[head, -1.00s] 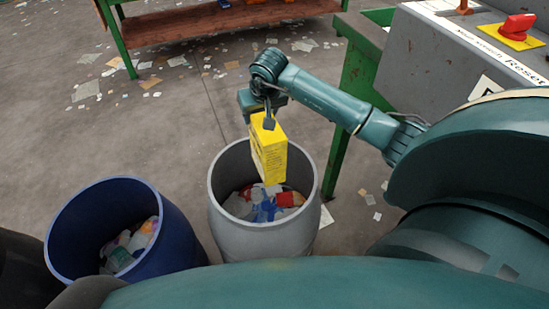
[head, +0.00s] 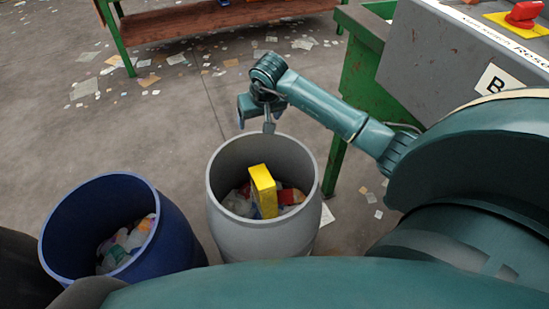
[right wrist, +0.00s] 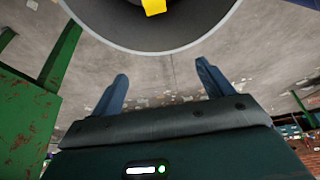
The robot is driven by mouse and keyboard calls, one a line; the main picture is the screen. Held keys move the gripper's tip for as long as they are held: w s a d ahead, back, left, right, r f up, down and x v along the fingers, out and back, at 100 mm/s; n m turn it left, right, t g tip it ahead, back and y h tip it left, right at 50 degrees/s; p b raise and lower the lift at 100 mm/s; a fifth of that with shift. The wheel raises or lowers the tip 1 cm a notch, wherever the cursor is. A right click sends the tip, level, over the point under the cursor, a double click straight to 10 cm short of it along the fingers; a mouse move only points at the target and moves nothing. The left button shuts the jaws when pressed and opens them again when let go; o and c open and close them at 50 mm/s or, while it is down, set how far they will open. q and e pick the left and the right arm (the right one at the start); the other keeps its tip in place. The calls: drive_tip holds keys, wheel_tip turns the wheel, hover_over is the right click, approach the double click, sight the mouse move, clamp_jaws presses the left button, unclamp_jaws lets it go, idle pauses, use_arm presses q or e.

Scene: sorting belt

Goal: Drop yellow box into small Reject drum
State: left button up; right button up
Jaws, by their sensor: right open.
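The yellow box (head: 263,190) is inside the grey drum (head: 232,237), among scraps, standing tilted. In the right wrist view the yellow box (right wrist: 154,6) shows at the top edge, within the drum's rim (right wrist: 190,44). My right gripper (head: 256,122) is above the far rim of the drum, apart from the box. In the right wrist view its two fingers (right wrist: 161,84) are spread with nothing between them. My left gripper is not in view. No drum label is readable.
A blue drum (head: 182,232) with scraps stands left of the grey one. A green frame (head: 357,75) and a grey control housing (head: 450,60) with a red knob (head: 523,14) stand at the right. A brown bench (head: 215,20) is at the back. Litter lies on the floor.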

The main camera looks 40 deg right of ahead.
use_arm(q)
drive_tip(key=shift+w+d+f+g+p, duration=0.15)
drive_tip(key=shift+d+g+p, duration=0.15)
drive_tip(key=shift+p, duration=0.3)
use_arm(e)
drive_tip(key=v, duration=1.3)
drive_tip(key=shift+s+a, duration=0.1)
drive_tip(key=shift+s, duration=0.1)
